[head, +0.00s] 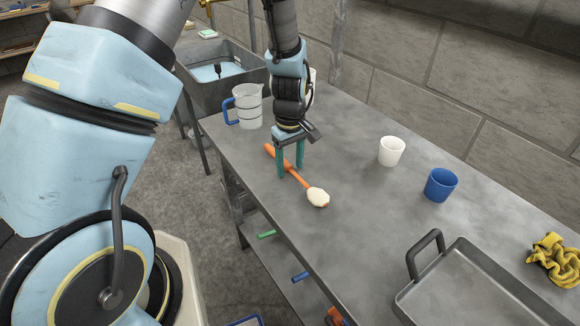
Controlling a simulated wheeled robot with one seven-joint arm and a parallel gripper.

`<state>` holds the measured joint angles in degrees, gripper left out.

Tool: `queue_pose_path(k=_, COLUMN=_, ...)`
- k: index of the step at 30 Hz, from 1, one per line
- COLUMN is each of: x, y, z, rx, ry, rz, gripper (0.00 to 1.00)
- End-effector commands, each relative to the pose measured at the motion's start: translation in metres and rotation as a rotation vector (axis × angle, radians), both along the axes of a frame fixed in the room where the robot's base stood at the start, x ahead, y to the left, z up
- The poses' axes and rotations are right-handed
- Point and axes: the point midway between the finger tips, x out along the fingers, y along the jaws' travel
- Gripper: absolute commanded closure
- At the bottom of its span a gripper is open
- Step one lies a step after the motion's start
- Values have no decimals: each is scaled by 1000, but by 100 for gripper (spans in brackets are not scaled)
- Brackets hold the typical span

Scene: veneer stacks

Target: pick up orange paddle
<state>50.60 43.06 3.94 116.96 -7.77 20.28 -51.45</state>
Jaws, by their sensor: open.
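The orange paddle (277,160) has an orange handle and a cream-coloured oval head (317,197). It lies on the grey metal table (345,212) near the left edge, with its head pointing down and right in the head view. My gripper (291,171) points down over the handle, its two teal fingers apart, one on either side of the handle. Whether the fingers touch the handle or the tabletop I cannot tell.
A clear jug with a blue handle (248,107) stands behind and left of my gripper. A white cup (391,151), a blue cup (440,185), a metal tray (470,290) and a yellow cloth (556,259) are to the right. A sink (222,87) is behind.

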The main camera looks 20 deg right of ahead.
Motion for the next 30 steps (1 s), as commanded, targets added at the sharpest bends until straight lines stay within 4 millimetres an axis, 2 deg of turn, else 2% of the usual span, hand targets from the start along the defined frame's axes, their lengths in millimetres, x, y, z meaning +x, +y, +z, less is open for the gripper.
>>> queue_pose_path(k=6, x=0, y=0, z=-1, rx=-1, ry=-1, rz=0, gripper=39)
queue_pose_path(k=22, x=0, y=0, z=0, rx=-1, ry=-1, rz=0, gripper=99)
queue_pose_path(k=30, x=0, y=0, z=0, rx=-1, ry=-1, rz=0, gripper=100)
